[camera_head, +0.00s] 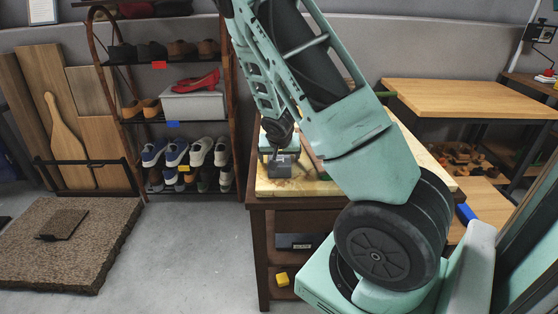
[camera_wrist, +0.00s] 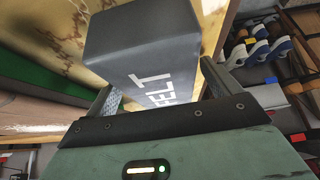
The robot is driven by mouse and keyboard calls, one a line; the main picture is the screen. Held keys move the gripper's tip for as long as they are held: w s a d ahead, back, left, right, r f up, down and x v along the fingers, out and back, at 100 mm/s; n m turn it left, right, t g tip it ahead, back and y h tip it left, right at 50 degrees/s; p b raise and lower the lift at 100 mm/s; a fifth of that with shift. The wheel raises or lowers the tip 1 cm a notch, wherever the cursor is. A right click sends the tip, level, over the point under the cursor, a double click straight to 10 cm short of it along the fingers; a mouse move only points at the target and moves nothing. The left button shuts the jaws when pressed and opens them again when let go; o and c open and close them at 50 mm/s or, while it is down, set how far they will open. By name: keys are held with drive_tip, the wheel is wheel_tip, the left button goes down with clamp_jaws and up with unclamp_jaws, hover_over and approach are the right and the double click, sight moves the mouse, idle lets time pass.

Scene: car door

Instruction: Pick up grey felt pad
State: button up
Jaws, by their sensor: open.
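The grey felt pad (camera_wrist: 140,35) is a dark grey block with white lettering reading "FELT" on its side, large in the wrist view. In the head view the small grey block (camera_head: 281,168) sits on the wooden workbench (camera_head: 310,188), near its left side. My gripper (camera_wrist: 160,88) is open, with one finger on each side of the pad in the wrist view. I cannot tell whether the fingers touch it. In the head view my gripper (camera_head: 279,148) is just above and behind the block, partly hidden by my arm.
A shoe rack (camera_head: 165,120) stands left of the bench. A green item (camera_wrist: 40,75) is beside the pad in the wrist view. A second wooden table (camera_head: 460,98) is at the right. A yellow block (camera_head: 281,279) and a grey box (camera_head: 300,241) lie on shelves under the bench.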

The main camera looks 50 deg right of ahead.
drive_tip(key=c, duration=1.1)
drive_tip(key=shift+r, duration=0.1)
wheel_tip(320, 180, up, 10)
drive_tip(key=shift+f+p, duration=0.1)
drive_tip(key=shift+p, duration=1.05)
